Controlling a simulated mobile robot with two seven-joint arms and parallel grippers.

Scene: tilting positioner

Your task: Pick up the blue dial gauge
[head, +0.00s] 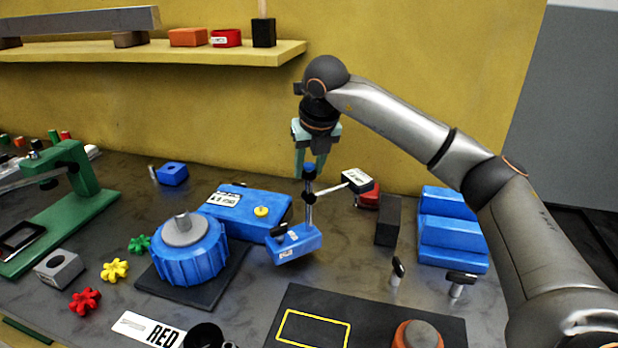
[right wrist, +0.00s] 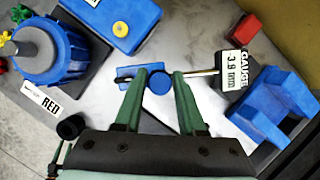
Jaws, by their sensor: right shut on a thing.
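The blue dial gauge (head: 294,245) has a blue block base, a thin metal post with a blue knob on top, and a side rod bearing a small display. My right gripper (head: 311,172) points down from above, shut on the knob at the top of the post. In the right wrist view the fingers (right wrist: 160,88) lie on either side of the round blue knob (right wrist: 160,82), and the display (right wrist: 238,70) reaches out to the right. The base looks slightly turned; I cannot tell whether it touches the table.
A blue ribbed rotary unit (head: 190,260) and a blue box (head: 250,212) stand left of the gauge. A black block (head: 388,221) and a blue stepped block (head: 452,230) stand right. A dark plate with a yellow outline (head: 313,329) lies in front. A shelf (head: 150,55) hangs behind.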

